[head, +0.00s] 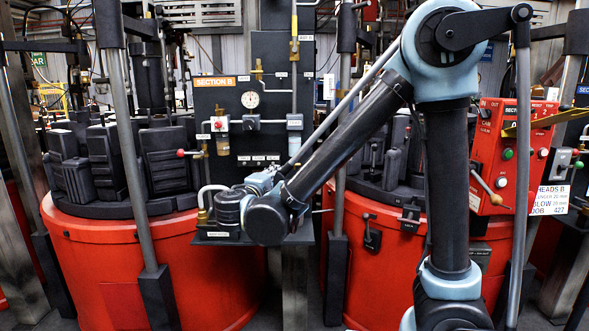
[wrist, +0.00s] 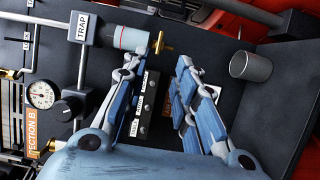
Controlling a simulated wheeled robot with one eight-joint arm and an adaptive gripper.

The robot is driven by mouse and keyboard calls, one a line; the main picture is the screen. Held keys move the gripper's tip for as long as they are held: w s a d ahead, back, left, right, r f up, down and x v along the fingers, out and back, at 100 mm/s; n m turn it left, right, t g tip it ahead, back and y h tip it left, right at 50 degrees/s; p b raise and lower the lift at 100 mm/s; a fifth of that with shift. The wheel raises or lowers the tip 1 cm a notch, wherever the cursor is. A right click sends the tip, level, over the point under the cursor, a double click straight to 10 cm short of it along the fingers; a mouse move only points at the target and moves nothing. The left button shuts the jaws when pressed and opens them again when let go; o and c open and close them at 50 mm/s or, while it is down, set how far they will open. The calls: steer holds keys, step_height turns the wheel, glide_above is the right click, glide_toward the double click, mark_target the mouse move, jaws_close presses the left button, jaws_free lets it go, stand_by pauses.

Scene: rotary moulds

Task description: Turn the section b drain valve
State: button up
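The section B panel (head: 270,60) carries an orange SECTION B label (head: 215,82), which also shows in the wrist view (wrist: 32,130). In the wrist view a grey cylinder (wrist: 130,38) beside the TRAP label ends in a small brass valve (wrist: 161,43), which looks like the drain valve. My gripper (wrist: 158,66) is open, its two blue-grey fingers apart. The brass valve lies just beyond the fingertips, nearer the left finger; contact is not clear. In the head view the grey cylinder (head: 295,140) shows above my wrist, but the brass valve cannot be made out.
A gauge (wrist: 41,95) and black knob (wrist: 68,107) are on the panel. A labelled black strip (wrist: 143,105) lies behind the fingers. A metal cup (wrist: 250,66) stands at the right. Red rotary moulds (head: 150,260) flank the panel, with upright grey posts (head: 130,150) in front.

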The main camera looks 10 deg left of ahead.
steer(key=w+d, duration=0.2)
steer(key=w, duration=1)
steer(key=shift+w, duration=0.15)
jaws_close()
